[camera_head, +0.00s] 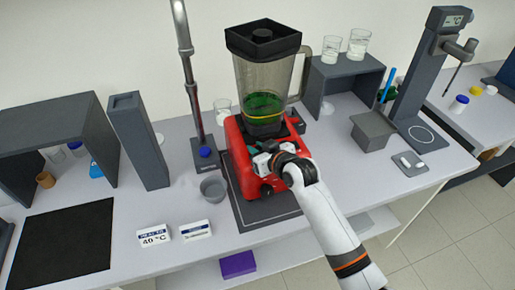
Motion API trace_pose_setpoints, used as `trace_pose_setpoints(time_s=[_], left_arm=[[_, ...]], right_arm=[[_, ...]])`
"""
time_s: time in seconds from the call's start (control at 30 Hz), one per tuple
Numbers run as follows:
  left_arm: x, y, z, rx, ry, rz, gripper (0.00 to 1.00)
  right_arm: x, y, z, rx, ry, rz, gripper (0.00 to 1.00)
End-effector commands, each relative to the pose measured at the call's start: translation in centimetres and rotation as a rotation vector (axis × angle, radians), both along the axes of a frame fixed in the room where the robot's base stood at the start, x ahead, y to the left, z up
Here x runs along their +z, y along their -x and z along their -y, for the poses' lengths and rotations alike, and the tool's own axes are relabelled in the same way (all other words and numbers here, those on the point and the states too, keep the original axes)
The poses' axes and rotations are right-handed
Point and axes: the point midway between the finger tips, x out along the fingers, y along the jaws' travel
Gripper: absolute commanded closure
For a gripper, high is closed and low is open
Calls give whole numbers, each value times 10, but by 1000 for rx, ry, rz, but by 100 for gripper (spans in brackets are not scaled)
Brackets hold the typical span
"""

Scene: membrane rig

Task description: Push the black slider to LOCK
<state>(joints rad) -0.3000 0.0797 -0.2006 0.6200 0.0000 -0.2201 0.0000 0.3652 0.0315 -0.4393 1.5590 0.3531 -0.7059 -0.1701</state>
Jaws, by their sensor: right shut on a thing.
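A red blender-like rig (240,160) stands on a dark mat in the middle of the bench. Its clear jug (265,80) with a black lid holds green liquid. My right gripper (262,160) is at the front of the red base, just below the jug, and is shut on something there. The gripper and wrist cover that spot, so I cannot make out the black slider or its LOCK mark. My left gripper is not in view.
A black mat (64,245) is at left. A grey shelf with glasses (345,78) stands behind right.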

Motion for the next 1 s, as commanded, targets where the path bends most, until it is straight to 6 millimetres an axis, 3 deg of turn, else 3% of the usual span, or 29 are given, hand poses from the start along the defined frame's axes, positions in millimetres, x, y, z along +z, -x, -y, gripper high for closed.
trace_pose_setpoints(time_s=[0.27, 0.57, 0.6, 0.7, 1.0], left_arm=[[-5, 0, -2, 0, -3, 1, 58], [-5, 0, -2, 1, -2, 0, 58], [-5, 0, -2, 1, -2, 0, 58], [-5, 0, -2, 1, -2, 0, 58], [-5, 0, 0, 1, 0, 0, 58]], right_arm=[[-1, -13, 39, -2, 4, 0, 100], [0, -15, 43, -4, 1, 1, 100], [0, -15, 43, -4, 1, 1, 76], [0, -15, 43, -3, 2, 1, 60], [0, -13, 42, -1, 0, 0, 57]])
